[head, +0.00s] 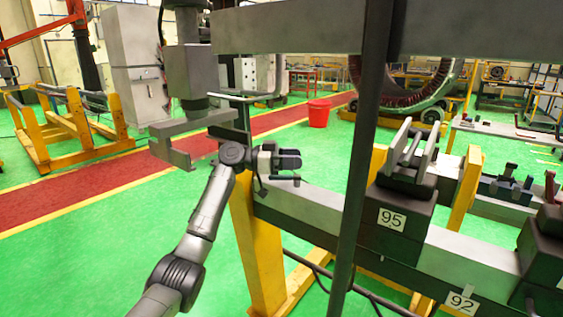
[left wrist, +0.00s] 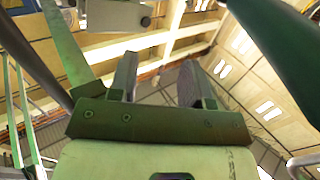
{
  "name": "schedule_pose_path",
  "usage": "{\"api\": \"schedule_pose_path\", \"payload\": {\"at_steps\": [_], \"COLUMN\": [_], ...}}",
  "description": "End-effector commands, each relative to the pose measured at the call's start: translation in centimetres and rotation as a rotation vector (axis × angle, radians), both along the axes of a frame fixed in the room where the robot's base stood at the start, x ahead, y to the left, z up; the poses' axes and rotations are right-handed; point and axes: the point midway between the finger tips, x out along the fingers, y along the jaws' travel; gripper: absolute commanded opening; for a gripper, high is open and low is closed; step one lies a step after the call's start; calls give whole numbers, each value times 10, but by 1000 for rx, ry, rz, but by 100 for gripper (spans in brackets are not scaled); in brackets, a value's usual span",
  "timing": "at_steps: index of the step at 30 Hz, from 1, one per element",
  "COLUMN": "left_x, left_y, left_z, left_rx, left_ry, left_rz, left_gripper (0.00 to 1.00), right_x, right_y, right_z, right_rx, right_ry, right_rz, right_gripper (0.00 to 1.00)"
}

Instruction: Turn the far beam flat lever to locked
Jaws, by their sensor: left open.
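My left gripper (head: 292,168) is open and appears empty, at the left end of the long grey beam (head: 310,205) in the head view. Its two fingers also show in the left wrist view (left wrist: 158,82), spread apart with a gap between them. A dark block labelled 95 (head: 405,205) sits on the beam to the right, with a grey-barred clamp (head: 408,155) on top. On a beam farther back, a dark clamp (head: 507,186) and a red upright part (head: 550,187) show. I cannot tell which part is the flat lever or its position. My right gripper is not seen.
A dark vertical post (head: 362,150) crosses the head view in front of the beam. A grey overhead bar (head: 290,27) spans the top. A block (head: 545,245) stands at the right edge. Yellow legs (head: 258,250) carry the beam. Green floor is open at left.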

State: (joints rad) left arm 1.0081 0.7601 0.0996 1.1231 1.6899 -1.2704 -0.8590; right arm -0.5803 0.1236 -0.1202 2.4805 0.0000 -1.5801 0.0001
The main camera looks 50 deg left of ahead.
Motion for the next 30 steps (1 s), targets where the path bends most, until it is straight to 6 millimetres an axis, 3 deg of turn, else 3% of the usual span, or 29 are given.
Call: {"api": "schedule_pose_path", "payload": {"at_steps": [6,12,28,30], "left_x": [7,11,13,14], "left_y": [-37,-57,-68,-68], "left_z": [24,36,41,41], "left_rx": [2,1,1,0], "left_ry": [1,0,1,0], "left_rz": [-2,0,0,1], "left_gripper": [45,45,45,39], "right_x": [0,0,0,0], "right_y": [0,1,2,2], "right_z": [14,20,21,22], "right_rx": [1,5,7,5], "right_ry": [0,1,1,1], "right_rz": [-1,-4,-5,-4], "right_gripper": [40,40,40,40]}}
